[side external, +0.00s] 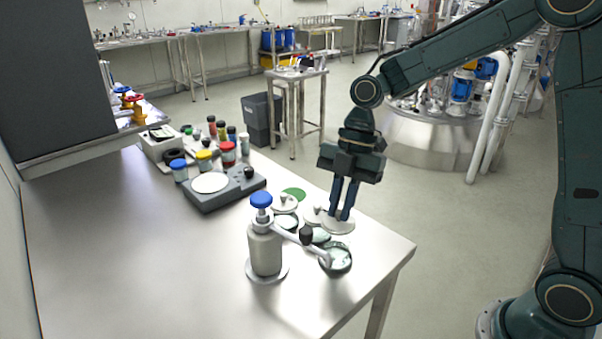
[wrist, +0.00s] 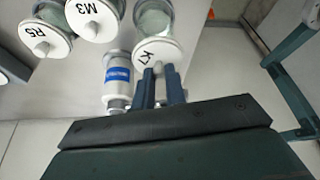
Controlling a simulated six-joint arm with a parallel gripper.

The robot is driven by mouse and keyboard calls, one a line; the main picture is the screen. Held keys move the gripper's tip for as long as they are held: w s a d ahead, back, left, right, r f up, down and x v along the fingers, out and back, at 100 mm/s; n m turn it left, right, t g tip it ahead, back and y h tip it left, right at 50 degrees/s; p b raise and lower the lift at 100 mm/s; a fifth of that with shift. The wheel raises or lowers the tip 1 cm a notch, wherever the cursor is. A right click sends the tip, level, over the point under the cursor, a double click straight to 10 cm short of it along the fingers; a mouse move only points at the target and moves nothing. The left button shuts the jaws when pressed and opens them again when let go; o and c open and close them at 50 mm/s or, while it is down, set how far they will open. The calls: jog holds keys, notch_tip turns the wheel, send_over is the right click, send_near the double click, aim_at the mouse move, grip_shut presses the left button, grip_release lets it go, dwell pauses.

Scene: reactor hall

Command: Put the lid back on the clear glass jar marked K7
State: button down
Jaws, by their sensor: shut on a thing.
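My gripper (side external: 342,214) is shut on the knob of a white round lid (side external: 338,224). In the wrist view the lid (wrist: 158,53) reads K7, upside down, with my gripper's fingertips (wrist: 159,72) at its knob. A clear glass jar (wrist: 153,19) shows just beyond this lid, partly hidden by it. I cannot read a mark on this jar.
Lids marked M3 (wrist: 92,15) and R5 (wrist: 46,39) sit on neighbouring jars close by. A grey bottle with a blue cap (side external: 265,245) and a side arm with a black knob stands near the jar. A scale (side external: 212,187) and small bottles stand farther back. The table's front left is clear.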

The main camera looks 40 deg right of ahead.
jog(key=shift+f, duration=1.85)
jog(key=shift+f, duration=0.2)
dwell(0.9)
jog(key=c, duration=0.9)
grip_release()
jog(key=shift+r, duration=0.15)
jog(key=shift+r, duration=3.4)
